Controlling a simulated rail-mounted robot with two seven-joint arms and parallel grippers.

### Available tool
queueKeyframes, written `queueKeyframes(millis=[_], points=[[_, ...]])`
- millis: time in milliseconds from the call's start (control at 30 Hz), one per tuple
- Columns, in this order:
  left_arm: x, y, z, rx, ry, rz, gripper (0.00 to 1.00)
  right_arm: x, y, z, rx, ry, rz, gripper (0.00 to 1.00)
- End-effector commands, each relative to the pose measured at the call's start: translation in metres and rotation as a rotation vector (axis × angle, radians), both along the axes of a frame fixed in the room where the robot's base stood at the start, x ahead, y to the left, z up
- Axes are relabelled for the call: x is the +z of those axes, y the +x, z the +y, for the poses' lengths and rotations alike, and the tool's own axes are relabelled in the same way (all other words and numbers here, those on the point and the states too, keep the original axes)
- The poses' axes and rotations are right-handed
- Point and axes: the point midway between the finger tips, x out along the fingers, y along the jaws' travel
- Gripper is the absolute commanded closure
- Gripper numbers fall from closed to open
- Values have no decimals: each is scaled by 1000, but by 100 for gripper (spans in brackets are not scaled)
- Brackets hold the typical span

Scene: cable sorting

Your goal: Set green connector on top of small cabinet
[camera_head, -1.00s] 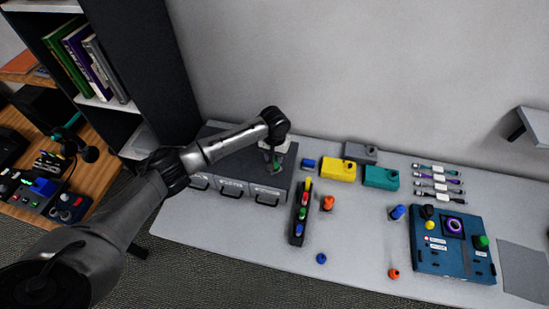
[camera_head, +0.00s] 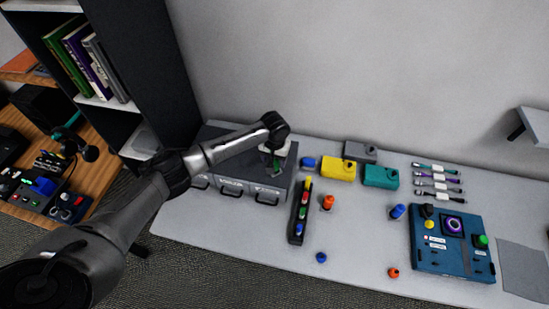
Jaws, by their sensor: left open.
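The small cabinet (camera_head: 228,178) is a low dark grey box with several drawers, standing at the left end of the white table. My left gripper (camera_head: 275,168) is over the right part of the cabinet top, pointing down, and it is open. A small green piece, which looks like the green connector (camera_head: 277,163), shows at the fingers; I cannot tell whether it touches the cabinet top. My right gripper is not in view.
Loose orange and blue connectors, several cables (camera_head: 438,183) and a blue control panel (camera_head: 451,243) lie farther right. A dark shelf (camera_head: 150,70) rises behind left.

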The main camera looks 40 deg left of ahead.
Motion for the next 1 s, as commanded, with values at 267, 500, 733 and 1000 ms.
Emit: queueKeyframes(millis=[267, 500, 733, 1000], points=[[6, 0, 0, 0, -1, -1, 38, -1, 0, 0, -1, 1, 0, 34], [45, 1, 0, 0, -1, -4, 38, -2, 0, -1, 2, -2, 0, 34], [86, 1, 0, 0, -1, -4, 38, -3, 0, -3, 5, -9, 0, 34], [117, 0, 0, 0, -1, 0, 38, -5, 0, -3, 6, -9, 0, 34]])
